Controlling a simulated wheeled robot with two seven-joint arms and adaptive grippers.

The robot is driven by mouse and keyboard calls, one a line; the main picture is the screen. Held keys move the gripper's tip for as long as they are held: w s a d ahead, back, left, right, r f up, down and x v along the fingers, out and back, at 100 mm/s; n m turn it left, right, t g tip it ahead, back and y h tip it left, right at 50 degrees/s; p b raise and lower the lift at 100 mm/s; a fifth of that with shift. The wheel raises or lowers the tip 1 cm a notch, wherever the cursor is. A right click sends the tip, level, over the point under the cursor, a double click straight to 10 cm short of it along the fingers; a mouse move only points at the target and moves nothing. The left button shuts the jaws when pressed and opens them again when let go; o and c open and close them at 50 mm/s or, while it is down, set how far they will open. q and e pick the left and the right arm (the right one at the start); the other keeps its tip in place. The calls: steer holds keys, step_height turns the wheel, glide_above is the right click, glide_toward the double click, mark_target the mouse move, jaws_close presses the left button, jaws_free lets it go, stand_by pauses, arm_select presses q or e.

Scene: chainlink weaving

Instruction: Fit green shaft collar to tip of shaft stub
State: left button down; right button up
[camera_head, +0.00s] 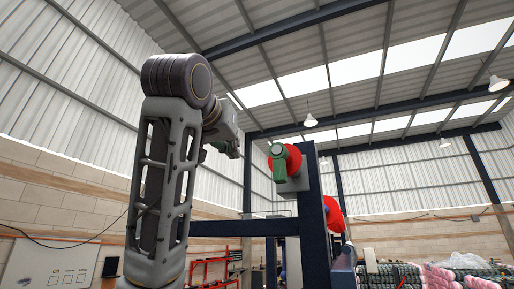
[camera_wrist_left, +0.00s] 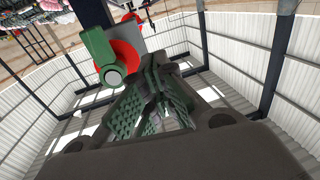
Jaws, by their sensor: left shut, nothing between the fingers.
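A green part, which looks like the shaft collar (camera_head: 279,168), sits in front of a red disc (camera_head: 294,157) on a grey block on the dark blue post. In the left wrist view the green collar (camera_wrist_left: 97,48) ends in a round face with a pale grey centre, maybe the stub tip. I cannot tell how far it sits on the stub. My left gripper (camera_head: 235,151) is left of the collar and apart from it, shut and empty. In the left wrist view its green-padded fingers (camera_wrist_left: 152,105) are together beside the collar. My right gripper is not in view.
The dark blue post (camera_head: 314,205) stands upright beside the collar, with a crossbeam (camera_head: 240,228) running left. A second red disc (camera_head: 334,214) is lower right. Red shelving and pink and dark rolls (camera_head: 440,275) are far behind. Open air surrounds my left gripper.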

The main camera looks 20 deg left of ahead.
arm_select(q)
steer(key=a+y, duration=0.2)
steer(key=a, duration=0.3)
steer(key=m+t+h, duration=0.1)
steer(key=m+h, duration=0.9)
steer(key=m, duration=0.5)
glide_toward(277, 152)
steer(key=shift+w+d+b, duration=0.15)
steer(key=shift+w+b, duration=0.3)
steer(key=shift+w, duration=0.1)
steer(key=shift+p+x, duration=1.1)
steer(key=shift+x, duration=1.8)
